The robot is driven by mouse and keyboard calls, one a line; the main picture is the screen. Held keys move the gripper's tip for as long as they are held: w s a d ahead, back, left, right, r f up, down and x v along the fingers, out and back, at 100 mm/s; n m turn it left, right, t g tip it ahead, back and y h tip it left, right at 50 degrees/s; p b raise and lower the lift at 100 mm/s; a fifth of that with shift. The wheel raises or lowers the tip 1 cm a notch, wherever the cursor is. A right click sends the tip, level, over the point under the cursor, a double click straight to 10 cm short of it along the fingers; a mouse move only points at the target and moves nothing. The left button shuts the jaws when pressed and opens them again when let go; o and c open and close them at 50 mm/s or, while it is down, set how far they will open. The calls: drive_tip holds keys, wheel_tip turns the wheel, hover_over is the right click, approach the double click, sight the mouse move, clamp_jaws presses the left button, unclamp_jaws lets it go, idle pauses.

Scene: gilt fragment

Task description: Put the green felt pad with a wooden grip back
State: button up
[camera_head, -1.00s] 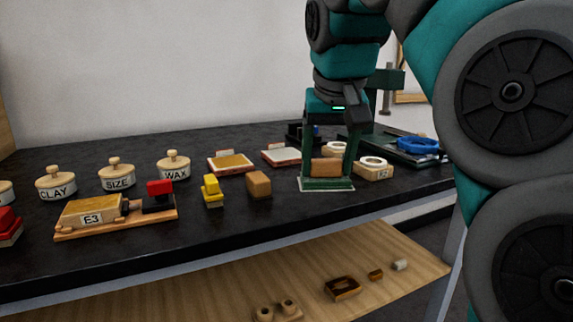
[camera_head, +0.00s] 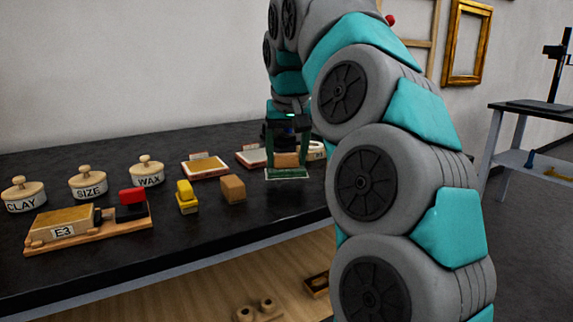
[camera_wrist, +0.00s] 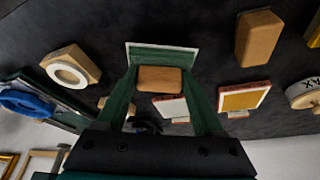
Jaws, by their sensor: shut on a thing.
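The green felt pad (camera_head: 288,174) has a brown wooden grip (camera_head: 286,160) on top and shows a pale edge around its base. It is level at the right part of the dark bench. My gripper (camera_head: 287,158) points down, with one finger on each side of the grip, shut on it. In the wrist view the grip (camera_wrist: 160,79) sits between the green fingers, with the pad's green and white edge (camera_wrist: 162,47) behind it. I cannot tell whether the pad touches the bench or hangs just above it.
Close by are a wooden block (camera_head: 233,188), a yellow-topped block (camera_head: 187,196), two shallow trays, and a ring-topped block (camera_wrist: 71,68). Lidded pots and the E3 stand (camera_head: 85,238) are at left. A lower shelf (camera_head: 190,285) holds small items.

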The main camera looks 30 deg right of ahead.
drive_tip(key=shift+f, duration=1.1)
drive_tip(key=shift+f, duration=0.1)
drive_tip(key=o, duration=1.2)
drive_tip(key=shift+v, duration=3.85)
drive_tip(key=shift+w, duration=0.1)
